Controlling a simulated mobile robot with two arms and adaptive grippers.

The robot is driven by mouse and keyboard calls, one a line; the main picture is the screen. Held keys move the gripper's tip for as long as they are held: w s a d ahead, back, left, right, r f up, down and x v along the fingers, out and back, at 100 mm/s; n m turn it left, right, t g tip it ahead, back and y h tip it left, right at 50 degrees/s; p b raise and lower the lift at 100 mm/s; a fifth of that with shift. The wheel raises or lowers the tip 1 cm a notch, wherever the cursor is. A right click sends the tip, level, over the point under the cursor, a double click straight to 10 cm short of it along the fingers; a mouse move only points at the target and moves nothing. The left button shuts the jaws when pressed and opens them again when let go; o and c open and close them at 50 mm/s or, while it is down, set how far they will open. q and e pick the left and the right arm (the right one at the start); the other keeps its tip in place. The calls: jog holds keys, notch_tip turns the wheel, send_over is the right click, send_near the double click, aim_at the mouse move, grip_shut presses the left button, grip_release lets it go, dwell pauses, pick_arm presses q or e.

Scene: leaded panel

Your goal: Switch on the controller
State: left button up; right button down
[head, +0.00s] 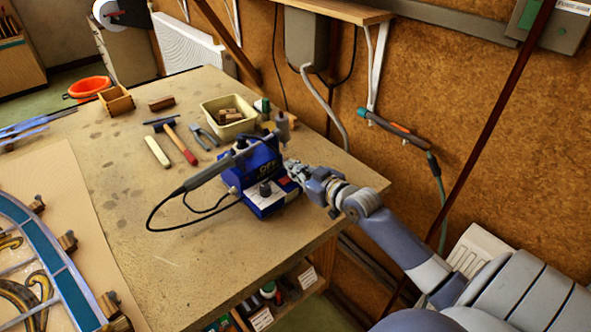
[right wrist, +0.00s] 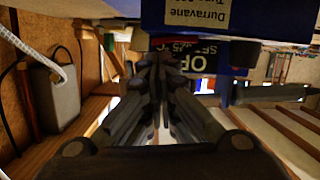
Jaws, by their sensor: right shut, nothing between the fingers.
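The controller (head: 262,172) is a blue box on the workbench, with a display reading OFF, a dark knob (head: 265,188) and a pale lower front. A small red part (head: 283,184) shows at its right front. In the right wrist view the display (right wrist: 182,62) shows OFF and a partly hidden second line. My right gripper (head: 291,168) is shut and empty, close to the controller's right side; whether it touches is unclear. Its shut fingers show in the right wrist view (right wrist: 155,68), partly covering the display. My left gripper is not identifiable in view.
A grey-handled iron (head: 210,170) with a black cable lies at the controller's left. Behind are a cream tub (head: 228,130), pliers (head: 204,138), a hammer (head: 180,145) and small bottles (head: 282,126). A leaded panel (head: 75,290) lies at front left.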

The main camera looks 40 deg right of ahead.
pick_arm(q)
jog(key=shift+w, duration=0.15)
pick_arm(e)
jog(key=shift+f, duration=0.1)
jog(key=shift+d+f+m+b, duration=0.25)
jog(key=shift+f+m+b, duration=0.15)
jog(key=shift+f+b, duration=0.15)
jog(key=shift+w+r+p, duration=0.1)
jog(key=shift+r+p, duration=0.6)
jog(key=r+p, duration=0.1)
jog(key=r, duration=0.1)
jog(key=r+p, duration=0.1)
jog(key=p, duration=0.1)
jog(key=shift+d+r, duration=0.2)
jog(key=shift+r, duration=0.2)
pick_arm(q)
jog(key=shift+s+d+r+b, duration=0.35)
jog(key=shift+s+r+b, duration=0.1)
jog(key=shift+b, duration=0.8)
pick_arm(e)
jog(key=v, duration=1)
jog(key=shift+d+f, duration=0.25)
jog(key=shift+f, duration=0.15)
